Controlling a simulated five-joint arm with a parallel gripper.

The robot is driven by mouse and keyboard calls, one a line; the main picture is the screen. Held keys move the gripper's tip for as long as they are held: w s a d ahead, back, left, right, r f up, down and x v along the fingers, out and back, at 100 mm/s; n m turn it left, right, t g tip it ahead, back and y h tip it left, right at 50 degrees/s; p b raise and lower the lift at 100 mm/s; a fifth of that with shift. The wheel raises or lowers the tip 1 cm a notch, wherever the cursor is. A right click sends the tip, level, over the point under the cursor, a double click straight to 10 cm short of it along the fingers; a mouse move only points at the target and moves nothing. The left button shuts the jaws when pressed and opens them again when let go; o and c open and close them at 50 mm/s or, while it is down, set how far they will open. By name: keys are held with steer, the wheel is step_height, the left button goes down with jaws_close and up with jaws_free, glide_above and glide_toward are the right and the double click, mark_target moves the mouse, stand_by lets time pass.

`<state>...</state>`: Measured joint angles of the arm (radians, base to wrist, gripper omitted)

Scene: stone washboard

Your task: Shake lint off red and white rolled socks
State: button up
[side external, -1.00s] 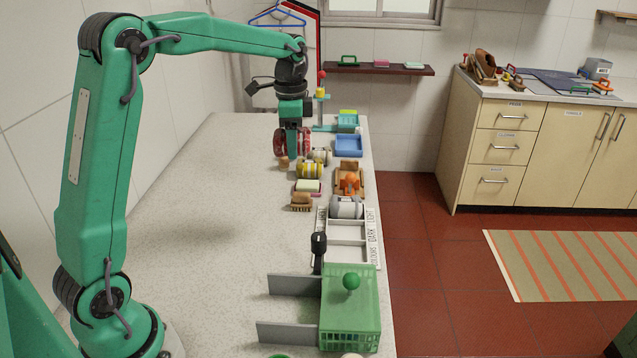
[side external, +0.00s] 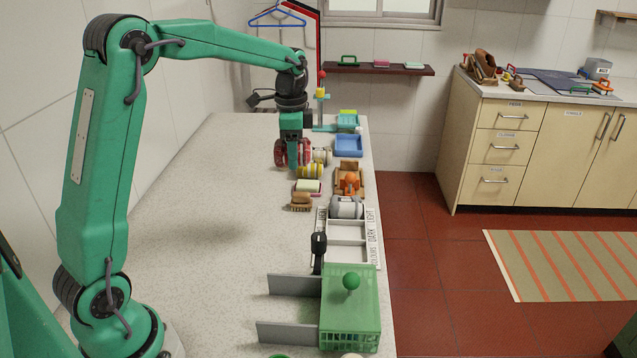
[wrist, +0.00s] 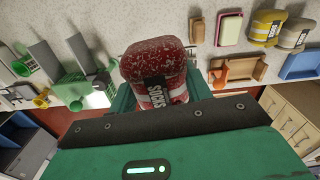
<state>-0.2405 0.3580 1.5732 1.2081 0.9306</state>
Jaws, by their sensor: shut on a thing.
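The red and white rolled socks (wrist: 155,62), with a dark band marked SOCKS, sit between the jaws of my gripper (wrist: 160,92) in the wrist view. Their red surface is speckled with white bits; I cannot tell lint from pattern. In the side view my gripper (side external: 292,160) points down over the far part of the worktop, shut on the socks (side external: 280,153), which show on both sides of the finger. I cannot tell whether the socks touch the worktop.
A yellow-striped roll (side external: 311,171) and a grey-white roll (side external: 322,156) lie close to the right. Nearer are a soap-like block (side external: 307,186) and a brush (side external: 301,202). A labelled sorting tray (side external: 347,231) and green basket (side external: 350,310) stand in front. The worktop's left is clear.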

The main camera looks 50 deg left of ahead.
step_height(320, 180, up, 5)
steer(key=shift+r, duration=0.1)
steer(key=shift+f, duration=4.7)
step_height(320, 180, up, 9)
steer(key=shift+r, duration=0.15)
step_height(320, 180, down, 9)
steer(key=shift+f, duration=0.1)
